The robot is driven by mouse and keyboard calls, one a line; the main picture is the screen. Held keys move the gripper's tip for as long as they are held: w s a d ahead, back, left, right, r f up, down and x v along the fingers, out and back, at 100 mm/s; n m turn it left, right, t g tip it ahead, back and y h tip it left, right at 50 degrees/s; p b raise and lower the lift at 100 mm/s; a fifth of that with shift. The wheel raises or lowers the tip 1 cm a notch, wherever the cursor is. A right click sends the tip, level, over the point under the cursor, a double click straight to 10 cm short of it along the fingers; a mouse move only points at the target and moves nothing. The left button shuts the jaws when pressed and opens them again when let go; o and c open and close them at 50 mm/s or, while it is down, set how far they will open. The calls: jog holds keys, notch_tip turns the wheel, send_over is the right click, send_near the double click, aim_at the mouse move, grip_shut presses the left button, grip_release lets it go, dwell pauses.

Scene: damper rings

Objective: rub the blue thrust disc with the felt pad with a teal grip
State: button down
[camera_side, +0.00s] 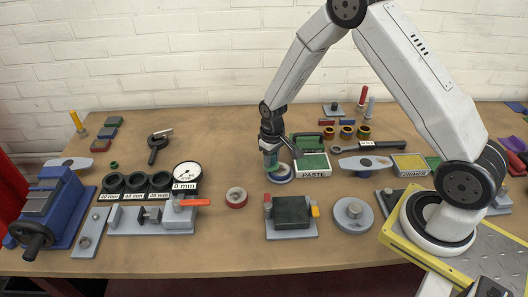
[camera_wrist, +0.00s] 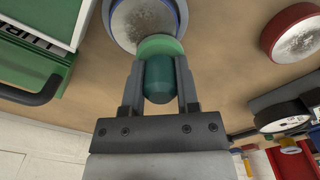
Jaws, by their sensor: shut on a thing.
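The blue thrust disc (camera_side: 283,177) lies on the table, a blue-rimmed round with a grey, smudged face. It also shows at the top of the wrist view (camera_wrist: 135,22). My gripper (camera_side: 271,150) is shut on the teal grip of the felt pad (camera_wrist: 158,80), which points down. The green pad end (camera_wrist: 160,46) overlaps the near edge of the disc's face in the wrist view. In the side view the pad (camera_side: 271,165) is right over or on the disc; I cannot tell whether they touch.
The PASTE tray (camera_side: 314,173) stands close to the right of the disc, with a green box (camera_side: 308,141) behind it. A red-rimmed disc (camera_side: 236,198) lies to the left. A dark block fixture (camera_side: 291,212) stands in front. Bare table lies behind left.

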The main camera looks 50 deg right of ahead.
aim_at(290, 171)
jog(key=shift+s+d+f, duration=0.1)
jog(key=shift+s+d, duration=0.1)
jog(key=shift+s, duration=0.25)
jog(key=shift+s+d, duration=0.2)
jog(key=shift+s, duration=0.25)
jog(key=shift+s+d, duration=0.4)
jog(key=shift+s, duration=0.5)
jog(key=shift+s+d, duration=0.35)
jog(key=shift+s, duration=0.5)
jog(key=shift+w+a, duration=0.4)
jog(key=shift+w, duration=0.45)
jog(key=shift+w+a, duration=0.35)
jog(key=shift+w, duration=0.55)
jog(key=shift+w+a, duration=0.4)
jog(key=shift+w, duration=0.45)
jog(key=shift+w+r, duration=0.15)
jog(key=shift+r, duration=0.1)
notch_tip(290, 171, up, 2)
jog(key=shift+r, duration=2.9)
